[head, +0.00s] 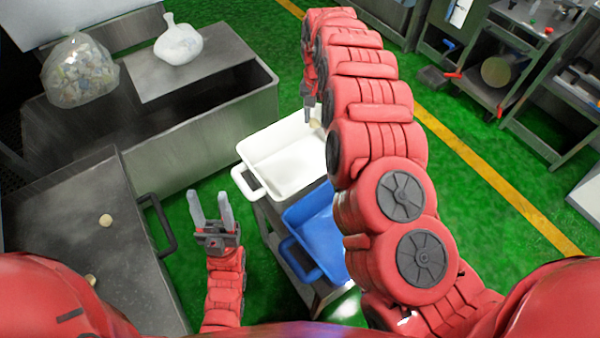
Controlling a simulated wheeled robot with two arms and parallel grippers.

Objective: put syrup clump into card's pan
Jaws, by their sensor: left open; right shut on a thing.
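A small beige clump (316,124) shows at the tip of my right gripper (310,113), which is shut on it over the far part of the white pan (272,160). The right arm hides part of the pan and much of the gripper. The white pan and a blue pan (322,222) sit on a cart, the blue one nearer to me. My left gripper (212,212) is open and empty, fingers pointing away from me, left of the cart. Two more beige clumps (105,220) (90,280) lie on a grey metal tray (70,240) at the left.
A metal bin (215,135) stands behind the tray, with a white bag (178,42) on its lid. A clear bag of mixed bits (79,72) is beside it. The tray's dark handle (158,222) juts toward my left gripper. Machines stand at the right; green floor lies between.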

